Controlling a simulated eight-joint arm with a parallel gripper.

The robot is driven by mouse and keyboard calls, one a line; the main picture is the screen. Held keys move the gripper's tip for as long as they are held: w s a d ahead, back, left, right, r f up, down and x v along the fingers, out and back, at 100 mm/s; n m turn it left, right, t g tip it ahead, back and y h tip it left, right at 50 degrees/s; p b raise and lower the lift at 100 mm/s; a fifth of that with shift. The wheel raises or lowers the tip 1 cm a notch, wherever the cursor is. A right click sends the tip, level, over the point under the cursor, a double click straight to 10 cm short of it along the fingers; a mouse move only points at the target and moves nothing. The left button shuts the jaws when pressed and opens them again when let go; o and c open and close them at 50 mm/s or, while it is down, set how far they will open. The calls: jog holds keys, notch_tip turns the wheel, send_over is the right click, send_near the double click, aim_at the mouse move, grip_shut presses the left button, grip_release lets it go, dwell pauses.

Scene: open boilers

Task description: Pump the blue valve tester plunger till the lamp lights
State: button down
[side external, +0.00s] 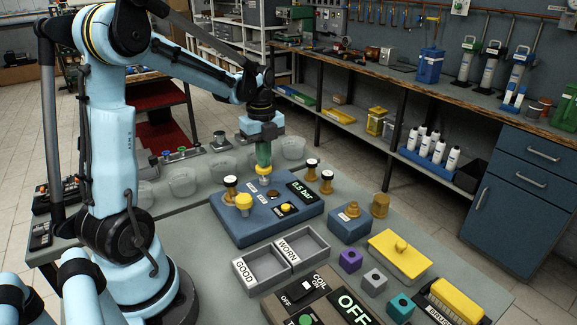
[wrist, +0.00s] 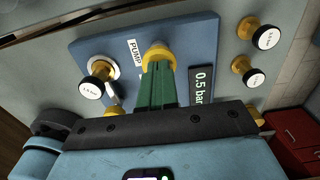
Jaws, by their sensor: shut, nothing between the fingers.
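The blue valve tester (side external: 240,226) sits on the grey table. Its display (side external: 301,190) reads 0.5 bar, and it also shows in the wrist view (wrist: 202,85). The yellow plunger top (side external: 264,170) stands on the tester's far side, beside the PUMP label in the wrist view (wrist: 158,52). My gripper (side external: 264,163) points down with its green fingers shut and empty, tips right at the plunger top; I cannot tell whether they touch. A small round orange-yellow part (side external: 286,208) in a dark surround is on the tester top; I cannot tell whether it is the lamp or lit.
Brass valves with black-and-white caps (side external: 312,167) stand around the tester. GOOD (side external: 260,272) and WORN (side external: 303,247) trays lie in front. A blue block (side external: 349,226), yellow lid (side external: 400,257) and small cubes (side external: 350,260) are to the right. Clear tubs (side external: 183,182) stand behind.

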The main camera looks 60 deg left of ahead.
jog(key=shift+f, duration=0.75)
jog(key=shift+r, duration=0.1)
notch_tip(320, 180, up, 14)
dwell(0.4)
dwell(0.7)
notch_tip(320, 180, up, 3)
jog(key=shift+f, duration=0.15)
jog(key=shift+f, duration=0.1)
notch_tip(320, 180, down, 14)
jog(key=shift+r, duration=0.1)
dwell(0.8)
